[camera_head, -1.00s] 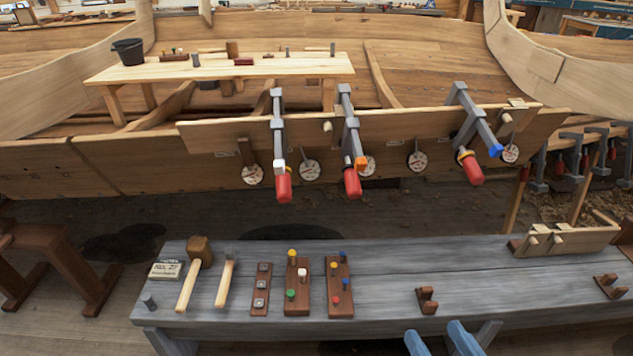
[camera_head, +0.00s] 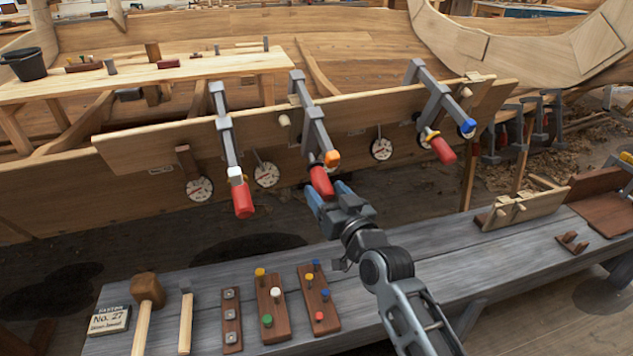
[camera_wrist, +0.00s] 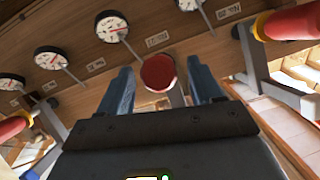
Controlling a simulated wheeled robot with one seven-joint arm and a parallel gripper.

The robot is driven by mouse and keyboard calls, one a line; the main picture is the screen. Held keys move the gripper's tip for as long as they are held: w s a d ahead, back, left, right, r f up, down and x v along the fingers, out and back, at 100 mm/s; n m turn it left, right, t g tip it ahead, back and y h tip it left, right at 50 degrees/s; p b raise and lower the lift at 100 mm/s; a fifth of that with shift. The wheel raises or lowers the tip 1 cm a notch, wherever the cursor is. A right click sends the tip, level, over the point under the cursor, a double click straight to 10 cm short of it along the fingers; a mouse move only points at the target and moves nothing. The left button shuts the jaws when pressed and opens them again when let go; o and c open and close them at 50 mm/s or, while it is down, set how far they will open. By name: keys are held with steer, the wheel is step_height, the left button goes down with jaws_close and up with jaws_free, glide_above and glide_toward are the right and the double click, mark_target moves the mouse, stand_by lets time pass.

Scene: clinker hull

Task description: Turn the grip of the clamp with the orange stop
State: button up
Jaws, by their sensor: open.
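The clamp with the orange stop (camera_head: 332,158) is the middle one of three clamps on the plank. Its red grip (camera_head: 321,182) points down towards my gripper. My gripper (camera_head: 328,193) is open, with its blue fingers close by the lower end of that grip. In the wrist view the round red end of a grip (camera_wrist: 158,73) shows between the two fingers (camera_wrist: 160,88), nearer the left one in the picture. I cannot tell whether either finger touches it. The orange stop is hidden in the wrist view.
A clamp with a white stop (camera_head: 235,175) hangs to the left, one with a blue stop (camera_head: 467,127) to the right. Several dials (camera_head: 382,148) hang along the plank.

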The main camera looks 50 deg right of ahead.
mark_target(320, 185)
steer(key=shift+p+x, duration=0.3)
steer(key=shift+x, duration=1.7)
steer(key=shift+c, duration=0.2)
steer(key=c, duration=0.9)
